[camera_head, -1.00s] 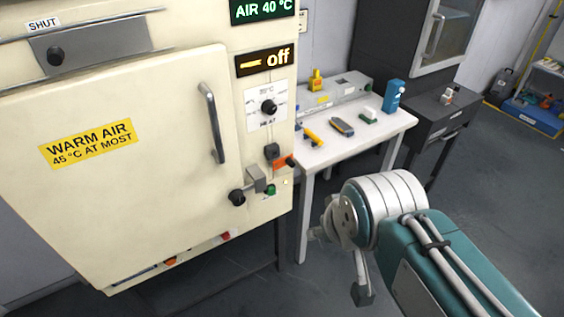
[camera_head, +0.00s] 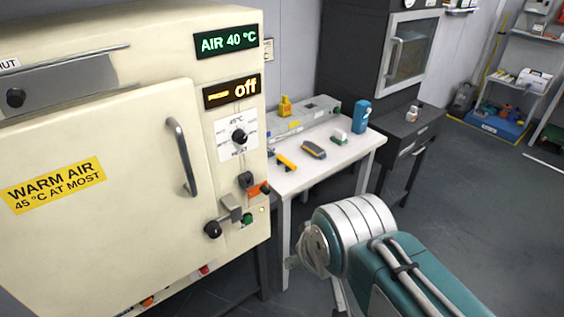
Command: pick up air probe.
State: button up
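I cannot tell for sure which item is the air probe. Small tools lie on the white table (camera_head: 345,165): a yellow and dark stick-like tool (camera_head: 286,162) at its left edge and a grey handheld device with a yellow edge (camera_head: 314,149) beside it. My gripper (camera_head: 312,252) is at the end of my teal and silver arm, low in the centre, in front of the table and to the right of the cream cabinet. It is apart from the tools. Its fingers are mostly hidden by the wrist, so its opening does not show.
The cream warm-air cabinet (camera_head: 130,150) fills the left, its door shut, displays reading "AIR 40 °C" and "off". A blue bottle (camera_head: 362,116), a white and green block (camera_head: 340,138) and a long grey unit (camera_head: 303,118) stand on the table. Floor (camera_head: 480,230) is clear at right.

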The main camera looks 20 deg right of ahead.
aim_at(281, 157)
jog(key=i+l, duration=0.45)
jog(key=i, duration=0.15)
jog(key=i+l, duration=0.45)
jog(key=i, duration=0.15)
